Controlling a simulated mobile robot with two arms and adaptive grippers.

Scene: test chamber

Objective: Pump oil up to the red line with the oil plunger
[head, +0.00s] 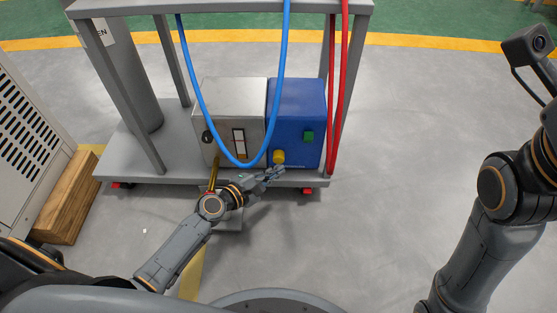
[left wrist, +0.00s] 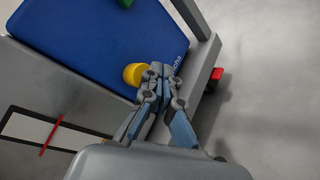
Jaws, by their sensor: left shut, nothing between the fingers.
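A yellow round knob, which looks like the oil plunger (head: 278,157), sticks out low on the front of a blue box (head: 292,105). It also shows in the left wrist view (left wrist: 133,74). My left gripper (head: 276,173) is shut and empty, its fingertips close beside the knob. In the left wrist view the fingertips (left wrist: 163,70) lie just right of the knob; I cannot tell whether they touch it. A white gauge window (head: 239,140) is on the grey metal box; its red line (left wrist: 50,136) shows in the left wrist view. My right gripper is out of view.
The boxes stand on the low shelf of a grey cart (head: 128,153). A blue hose (head: 284,60) loops down in front of them, and red hoses (head: 337,90) hang at the right. A green button (head: 308,137) is above the knob. Floor to the right is clear.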

